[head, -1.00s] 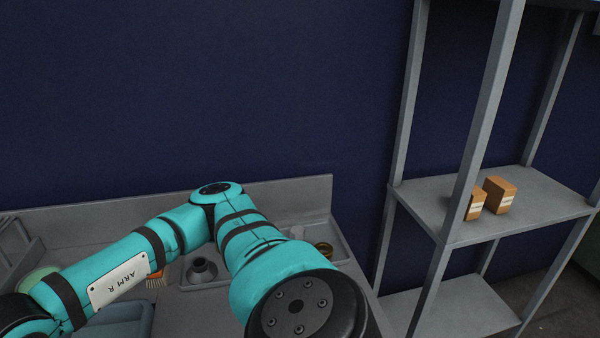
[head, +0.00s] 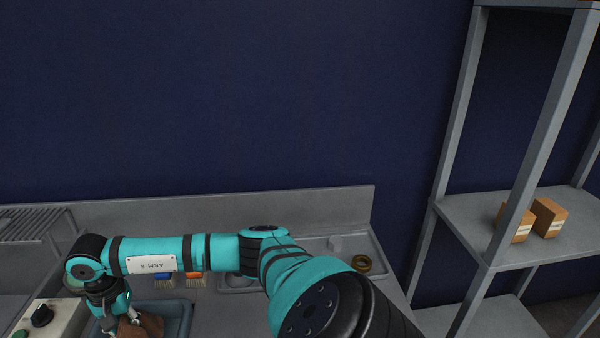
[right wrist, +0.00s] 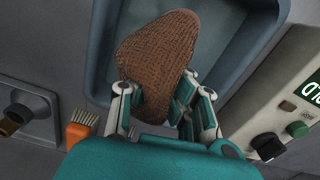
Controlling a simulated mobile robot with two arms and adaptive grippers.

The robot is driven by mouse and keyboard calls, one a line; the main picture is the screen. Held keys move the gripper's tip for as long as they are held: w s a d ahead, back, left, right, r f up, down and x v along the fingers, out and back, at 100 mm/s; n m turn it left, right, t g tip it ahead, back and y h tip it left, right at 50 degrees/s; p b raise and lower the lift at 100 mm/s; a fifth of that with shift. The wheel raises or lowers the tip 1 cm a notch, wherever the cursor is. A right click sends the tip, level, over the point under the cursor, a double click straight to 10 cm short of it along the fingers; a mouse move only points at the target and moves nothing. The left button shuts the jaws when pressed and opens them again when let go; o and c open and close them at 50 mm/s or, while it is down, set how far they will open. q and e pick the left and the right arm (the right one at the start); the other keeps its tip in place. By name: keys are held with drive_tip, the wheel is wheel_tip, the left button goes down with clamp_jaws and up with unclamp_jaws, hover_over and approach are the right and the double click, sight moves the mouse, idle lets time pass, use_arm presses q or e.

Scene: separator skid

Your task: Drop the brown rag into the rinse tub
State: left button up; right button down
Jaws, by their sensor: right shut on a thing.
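The brown rag (head: 148,325) hangs in my right gripper (head: 118,314) at the bottom left of the head view. In the right wrist view the rag (right wrist: 158,48) is pinched between the two fingers of my right gripper (right wrist: 156,88). The rinse tub (head: 183,318) is a blue-grey basin on the counter. In the right wrist view its wall (right wrist: 245,45) surrounds the rag on several sides, so the rag is over or inside the tub; its height above the floor is unclear. My left gripper is not in view.
A control box (head: 40,318) with a black knob and green button stands left of the tub. An orange brush (head: 195,279) lies behind the tub. A tray (head: 345,246) holding a brass ring (head: 362,263) is farther right. A shelf rack (head: 510,220) with brown boxes stands at right.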

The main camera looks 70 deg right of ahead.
wheel_tip(320, 180, down, 6)
drive_tip(key=b, duration=0.2)
drive_tip(key=shift+s+b, duration=0.2)
drive_tip(key=shift+b, duration=0.2)
drive_tip(key=c, duration=1.9)
unclamp_jaws()
drive_tip(key=o, duration=0.5)
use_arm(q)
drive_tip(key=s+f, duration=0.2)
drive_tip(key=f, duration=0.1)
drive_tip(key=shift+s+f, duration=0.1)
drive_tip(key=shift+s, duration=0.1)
use_arm(e)
drive_tip(key=shift+o, duration=0.3)
drive_tip(key=o, duration=1.2)
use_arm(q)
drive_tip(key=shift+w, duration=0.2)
